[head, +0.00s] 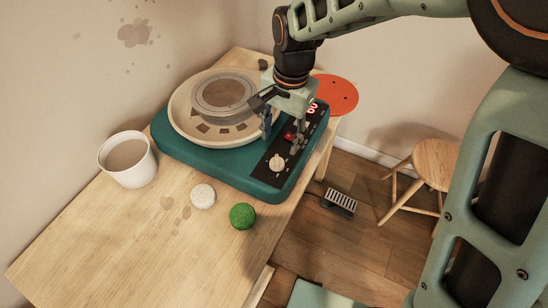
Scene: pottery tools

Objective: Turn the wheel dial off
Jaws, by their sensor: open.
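The teal pottery wheel (210,160) sits on the wooden table, with a round cream pan (195,130) and a grey wheel head (224,92) on it. Its black control panel (272,180) runs along the right side. A pale round dial (277,162) is at the panel's near end. A red switch (289,136) and a lit red display (312,107) lie farther back. My gripper (282,143) points down over the panel, behind the dial, with its fingers apart around the red switch area. I cannot tell whether it touches anything. It hides part of the panel.
A white bucket (128,160) stands on the table (130,235) at left. A white round piece (202,196) and a green ball (242,216) lie in front of the wheel. An orange disc (337,95) is behind. A pedal (339,203) and stool (437,160) stand on the floor.

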